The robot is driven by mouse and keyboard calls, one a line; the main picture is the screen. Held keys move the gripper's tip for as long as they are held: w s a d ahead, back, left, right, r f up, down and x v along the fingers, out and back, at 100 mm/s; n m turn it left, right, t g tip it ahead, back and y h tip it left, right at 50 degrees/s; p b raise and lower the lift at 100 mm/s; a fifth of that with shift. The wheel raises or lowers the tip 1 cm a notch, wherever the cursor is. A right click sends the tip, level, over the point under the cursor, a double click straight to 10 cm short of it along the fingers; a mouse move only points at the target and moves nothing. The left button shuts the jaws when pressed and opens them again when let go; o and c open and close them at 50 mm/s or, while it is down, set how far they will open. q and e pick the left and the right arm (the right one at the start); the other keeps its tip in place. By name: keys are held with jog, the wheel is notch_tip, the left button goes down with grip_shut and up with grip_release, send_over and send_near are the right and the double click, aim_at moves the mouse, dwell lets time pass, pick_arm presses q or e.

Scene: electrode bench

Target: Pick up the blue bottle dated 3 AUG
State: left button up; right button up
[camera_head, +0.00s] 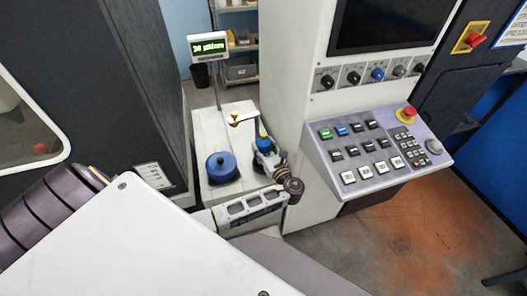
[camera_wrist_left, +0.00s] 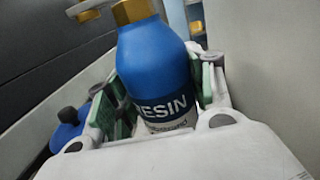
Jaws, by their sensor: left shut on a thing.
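A blue bottle (camera_wrist_left: 156,62) with a gold cap fills the middle of the left wrist view, tilted a little. Its label shows "RESIN"; I cannot read a date on it. My left gripper (camera_head: 266,157) is shut on this bottle, with a green-padded finger on each side. In the head view the bottle (camera_head: 264,143) is small and partly hidden by the gripper, above the right side of the white bench (camera_head: 212,194). I cannot tell if its base touches the bench. My right gripper is not in view.
A round blue pot with a dark knob (camera_head: 221,168) stands left of the gripper. A small gold-topped item (camera_head: 234,119) is at the back. A display on a post (camera_head: 208,46) rises behind. A dark cabinet and a control panel (camera_head: 377,153) flank the narrow bench.

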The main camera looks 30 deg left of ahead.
aim_at(263, 134)
pick_arm(q)
jog(key=shift+r, duration=0.15)
jog(key=shift+r, duration=4.95)
